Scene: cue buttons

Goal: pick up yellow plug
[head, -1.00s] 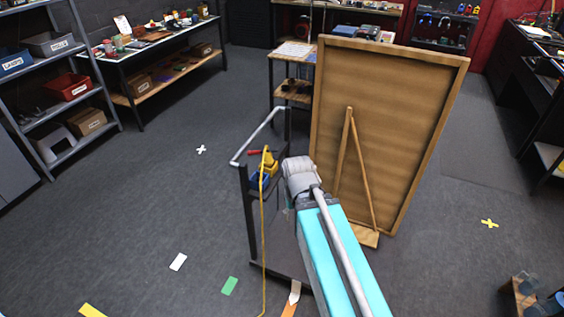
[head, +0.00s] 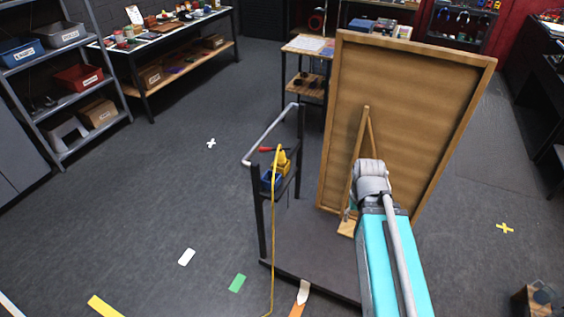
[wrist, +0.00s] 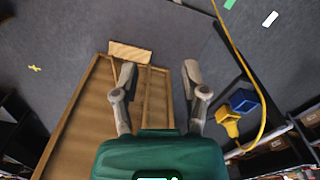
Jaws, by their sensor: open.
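The yellow plug (head: 282,160) is on the upper part of a dark cart beside a blue block (head: 268,180). A yellow cable runs from the plug's area down to the floor. In the wrist view the yellow plug (wrist: 229,122) is at the right, outside my fingers, with the blue block (wrist: 243,101) close to it. My gripper (wrist: 159,76) is open with nothing between its fingers. It points down, with the wooden board and dark floor beyond. In the head view my arm hides most of the gripper, to the right of the plug.
The dark cart (head: 318,236) has a grey handle at its left. A large wooden board (head: 405,120) on an easel stands right behind my arm. Shelves (head: 68,95) and a workbench (head: 175,38) line the back left. The floor at left is clear apart from tape marks.

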